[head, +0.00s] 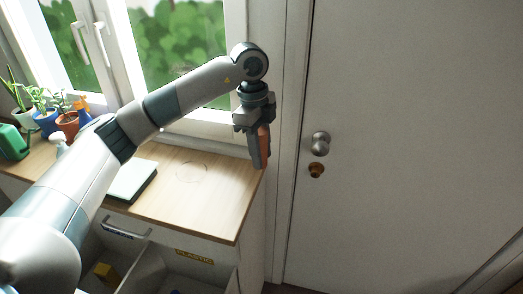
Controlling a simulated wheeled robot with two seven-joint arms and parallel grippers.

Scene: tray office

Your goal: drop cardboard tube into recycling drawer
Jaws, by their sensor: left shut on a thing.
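My left gripper (259,158) points down beyond the right edge of the wooden counter, in front of the window frame and left of the door. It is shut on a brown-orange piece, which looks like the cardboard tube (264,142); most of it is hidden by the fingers. Below the counter, the recycling drawer (150,264) is open, with a divider and a yellow label reading PLASTIC at its right part. A yellow thing (104,271) lies in its left compartment. The drawer is cut off by the lower picture edge and partly hidden by my arm. My right gripper is out of view.
The wooden counter (205,207) is mostly clear, with a pale flat book-like thing (133,181) on it. Potted plants (68,122) and a green thing (13,142) stand at the left. A white door (410,130) with a knob is at the right.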

